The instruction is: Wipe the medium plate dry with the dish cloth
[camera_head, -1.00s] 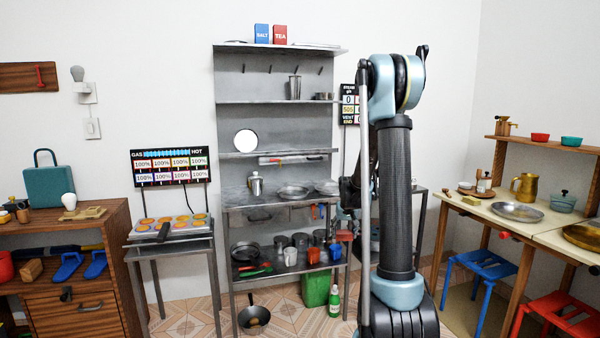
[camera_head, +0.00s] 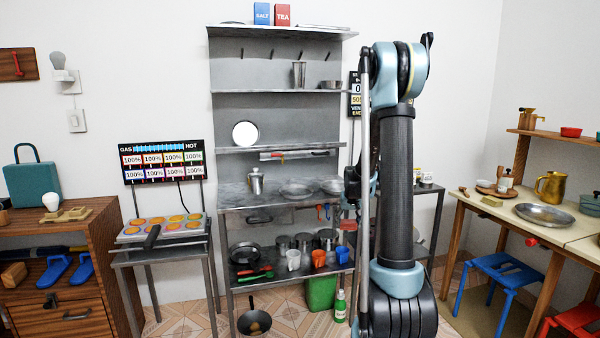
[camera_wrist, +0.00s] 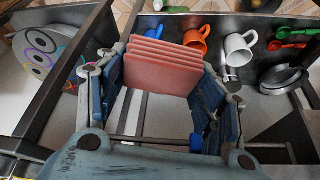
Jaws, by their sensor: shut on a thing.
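My gripper (camera_wrist: 163,85) is shut on a folded salmon-red cloth (camera_wrist: 160,66), likely the dish cloth, in the wrist view. The cloth's folds stand up between the fingers. In the head view, the cloth (camera_head: 348,225) is a small reddish patch beside my arm, and my gripper is mostly hidden behind that arm. Two shallow metal plates, the left plate (camera_head: 296,190) and the right plate (camera_head: 332,187), lie on the rack's middle shelf. A larger metal plate (camera_head: 543,215) lies on the right table. I cannot tell which is the medium plate.
The grey metal rack (camera_head: 275,140) stands ahead, with pans and mugs (camera_head: 318,258) on its lower shelf. The griddle stand (camera_head: 162,229) is left of it. A blue stool (camera_head: 500,268) is at right. Tiled floor shows in front of the rack.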

